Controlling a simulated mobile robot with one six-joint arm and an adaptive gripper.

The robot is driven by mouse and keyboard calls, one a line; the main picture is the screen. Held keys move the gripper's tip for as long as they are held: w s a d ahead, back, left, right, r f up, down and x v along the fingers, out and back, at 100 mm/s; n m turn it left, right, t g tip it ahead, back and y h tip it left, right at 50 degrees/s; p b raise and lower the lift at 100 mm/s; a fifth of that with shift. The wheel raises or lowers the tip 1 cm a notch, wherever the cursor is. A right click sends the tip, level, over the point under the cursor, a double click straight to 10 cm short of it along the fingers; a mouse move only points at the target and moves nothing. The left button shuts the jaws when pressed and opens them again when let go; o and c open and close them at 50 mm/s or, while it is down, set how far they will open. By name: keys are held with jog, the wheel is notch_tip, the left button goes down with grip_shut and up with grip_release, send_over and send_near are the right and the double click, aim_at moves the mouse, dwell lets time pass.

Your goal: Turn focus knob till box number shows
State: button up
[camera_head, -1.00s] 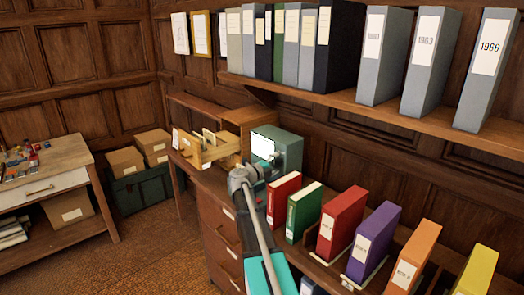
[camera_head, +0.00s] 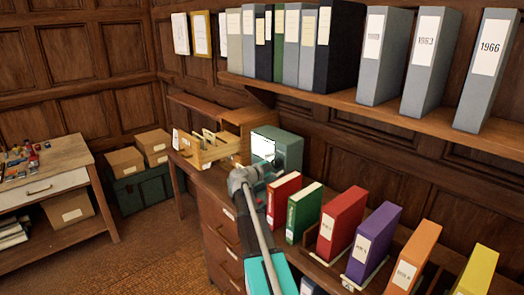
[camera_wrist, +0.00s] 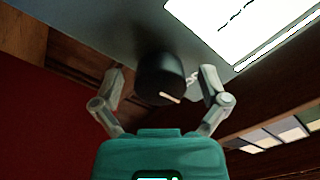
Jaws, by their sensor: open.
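The focus knob (camera_wrist: 160,78) is a black round knob with a pale index mark, on the grey-green viewer's front in the wrist view. The viewer (camera_head: 291,150) stands on the cabinet in the head view, with a lit white screen (camera_head: 263,147). Part of that screen (camera_wrist: 255,25) shows at the wrist view's top right with dark marks; I cannot read a number. My gripper (camera_wrist: 164,78) is open, with one finger on each side of the knob. I cannot tell whether the fingers touch it. In the head view my arm hides the viewer's lower front.
An open wooden card drawer (camera_head: 207,150) stands left of the viewer. A red binder (camera_head: 284,199) and a green binder (camera_head: 303,212) stand close to my arm's right. A shelf of binders (camera_head: 400,110) runs above. Floor at lower left (camera_head: 150,255) is clear.

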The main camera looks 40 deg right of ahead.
jog(key=shift+n, duration=2.2)
jog(key=c, duration=1.1)
jog(key=shift+c, duration=0.2)
